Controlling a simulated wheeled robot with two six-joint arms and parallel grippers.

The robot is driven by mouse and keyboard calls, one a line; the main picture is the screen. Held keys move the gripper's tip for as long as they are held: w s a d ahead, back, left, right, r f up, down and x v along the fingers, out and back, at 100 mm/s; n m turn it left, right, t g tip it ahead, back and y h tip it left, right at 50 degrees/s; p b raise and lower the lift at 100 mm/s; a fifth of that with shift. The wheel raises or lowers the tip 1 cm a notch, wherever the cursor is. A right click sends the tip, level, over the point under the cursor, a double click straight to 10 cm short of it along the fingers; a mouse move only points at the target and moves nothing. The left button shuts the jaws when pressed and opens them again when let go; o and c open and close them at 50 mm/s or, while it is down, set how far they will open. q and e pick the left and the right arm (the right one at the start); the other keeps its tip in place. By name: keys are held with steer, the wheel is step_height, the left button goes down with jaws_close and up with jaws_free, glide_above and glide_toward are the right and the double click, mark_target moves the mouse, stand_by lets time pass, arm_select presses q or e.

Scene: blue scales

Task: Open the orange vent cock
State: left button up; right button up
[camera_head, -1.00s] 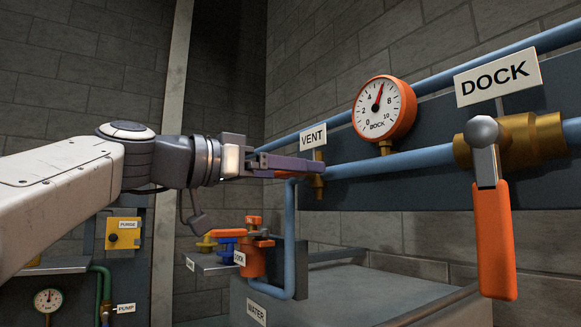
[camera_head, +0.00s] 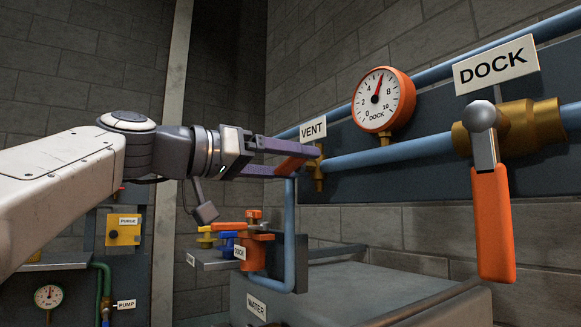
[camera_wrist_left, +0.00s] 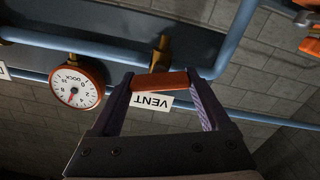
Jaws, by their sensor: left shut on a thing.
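The orange handle of the vent cock (camera_head: 290,165) shows between the fingers of my left gripper (camera_head: 298,161), next to the brass valve body (camera_head: 319,176) below the VENT sign (camera_head: 313,131). My left gripper is shut on this handle. In the left wrist view the orange handle (camera_wrist_left: 160,82) spans the gap between the two purple fingertips (camera_wrist_left: 160,88), with the brass fitting (camera_wrist_left: 160,52) just beyond it. The fingers hide the handle's ends. My right gripper is not in view.
The DOCK gauge (camera_head: 384,100) and the large orange-handled DOCK valve (camera_head: 493,225) are on the right. A grey tank (camera_head: 370,300) stands below.

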arm_select(q)
steer(key=n, duration=0.6)
steer(key=shift+w+a+n, duration=0.1)
steer(key=shift+n, duration=0.2)
steer(key=n, duration=0.3)
steer(key=shift+n, duration=0.3)
steer(key=n, duration=0.4)
steer(key=shift+f, duration=0.15)
steer(key=shift+p, duration=0.3)
steer(key=o, duration=1.2)
